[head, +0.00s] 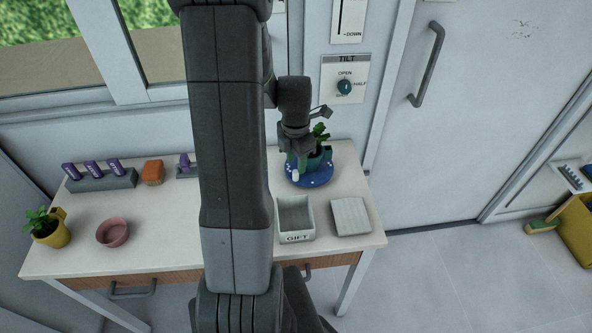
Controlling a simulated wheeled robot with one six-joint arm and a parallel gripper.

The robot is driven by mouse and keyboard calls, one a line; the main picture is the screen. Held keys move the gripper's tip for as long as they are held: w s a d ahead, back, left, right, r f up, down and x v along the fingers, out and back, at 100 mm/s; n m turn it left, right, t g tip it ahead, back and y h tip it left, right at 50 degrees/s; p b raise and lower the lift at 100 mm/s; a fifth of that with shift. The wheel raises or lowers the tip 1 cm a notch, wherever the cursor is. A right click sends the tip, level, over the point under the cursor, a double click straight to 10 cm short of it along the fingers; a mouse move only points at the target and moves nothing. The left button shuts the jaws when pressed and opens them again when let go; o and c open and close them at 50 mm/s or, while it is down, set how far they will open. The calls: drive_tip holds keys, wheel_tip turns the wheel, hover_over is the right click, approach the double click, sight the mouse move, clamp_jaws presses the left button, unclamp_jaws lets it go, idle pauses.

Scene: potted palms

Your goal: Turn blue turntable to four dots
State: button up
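The blue turntable (318,181) lies at the right back of the white table, a round disc with small white dots near its rim. The dots are too small to read for certain. A dark teal pot (325,158) with a green plant (320,133) stands on it. My gripper (297,172) points down over the left part of the turntable, beside the pot. A small white piece shows at its tip. Whether the fingers are open, shut or touching the turntable or pot cannot be told. My arm hides the middle of the table.
A GIFT box (296,238) and a pale ribbed square (351,216) lie in front of the turntable. A TILT dial (344,87) is on the wall behind.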

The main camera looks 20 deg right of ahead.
sight(296, 171)
drive_tip(key=shift+f, duration=2.45)
drive_tip(key=shift+c, duration=0.4)
clamp_jaws()
